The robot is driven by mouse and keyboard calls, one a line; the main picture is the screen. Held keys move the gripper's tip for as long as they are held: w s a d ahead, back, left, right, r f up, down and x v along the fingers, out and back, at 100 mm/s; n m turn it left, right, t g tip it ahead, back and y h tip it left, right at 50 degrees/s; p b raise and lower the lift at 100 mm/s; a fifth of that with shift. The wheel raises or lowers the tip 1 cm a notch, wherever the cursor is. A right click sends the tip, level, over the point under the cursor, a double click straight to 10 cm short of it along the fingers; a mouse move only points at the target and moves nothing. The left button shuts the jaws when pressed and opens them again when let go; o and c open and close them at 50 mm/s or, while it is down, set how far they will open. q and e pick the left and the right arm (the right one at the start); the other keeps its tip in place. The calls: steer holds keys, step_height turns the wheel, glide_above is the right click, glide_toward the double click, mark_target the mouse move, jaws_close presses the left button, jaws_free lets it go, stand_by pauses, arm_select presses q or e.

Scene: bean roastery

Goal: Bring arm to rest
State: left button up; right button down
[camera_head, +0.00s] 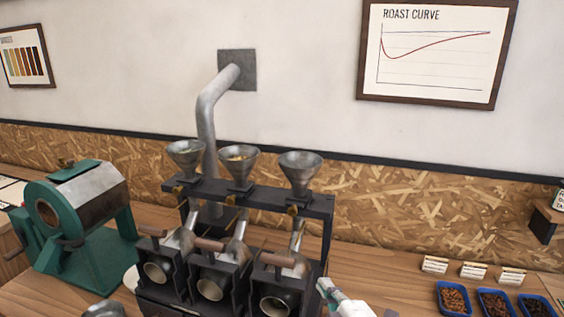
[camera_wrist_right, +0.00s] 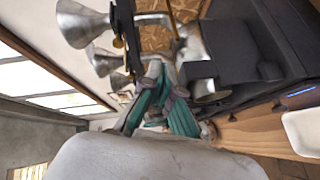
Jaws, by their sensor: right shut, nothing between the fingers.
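My right gripper (camera_head: 325,288) shows at the bottom of the head view, just right of the black three-barrel sample roaster (camera_head: 325,225). The roaster's metal funnels (camera_wrist_right: 80,22) and dark body fill the upper part of that view, tilted. Whether the fingertips touch the roaster, I cannot tell. My left gripper is in neither view.
A green drum roaster (camera_head: 85,230) stands at the left. Blue trays of beans (camera_head: 455,300) and small cards (camera_head: 473,270) are at the right. A metal pipe (camera_head: 207,125) rises behind the funnels.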

steer(key=s+d+f+m+g+h, duration=0.2)
steer(key=s+d+f+m+g, duration=0.25)
steer(key=s+f, duration=0.35)
steer(key=s+d+f+m+g+h, duration=0.1)
steer(key=s+d+f+m+g, duration=0.35)
steer(key=s, duration=0.65)
steer(key=s+d+f+m+g+h, duration=0.2)
steer(key=s+f+m+g, duration=0.1)
steer(key=s+f+m, duration=0.5)
step_height(320, 180, down, 27)
steer(key=s+n+g+b, duration=0.1)
steer(key=s+n+b, duration=0.1)
steer(key=b, duration=0.1)
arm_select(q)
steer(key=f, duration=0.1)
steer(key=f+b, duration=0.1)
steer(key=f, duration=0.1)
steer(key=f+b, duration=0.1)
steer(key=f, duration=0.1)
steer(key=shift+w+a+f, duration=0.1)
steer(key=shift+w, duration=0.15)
arm_select(e)
steer(key=s+d+f+g, duration=0.1)
steer(key=s+d+f, duration=0.1)
steer(key=s+f, duration=1.4)
step_height(320, 180, down, 4)
steer(key=shift+s+d+r+g, duration=0.15)
steer(key=shift+s+g, duration=0.15)
steer(key=shift+s, duration=0.05)
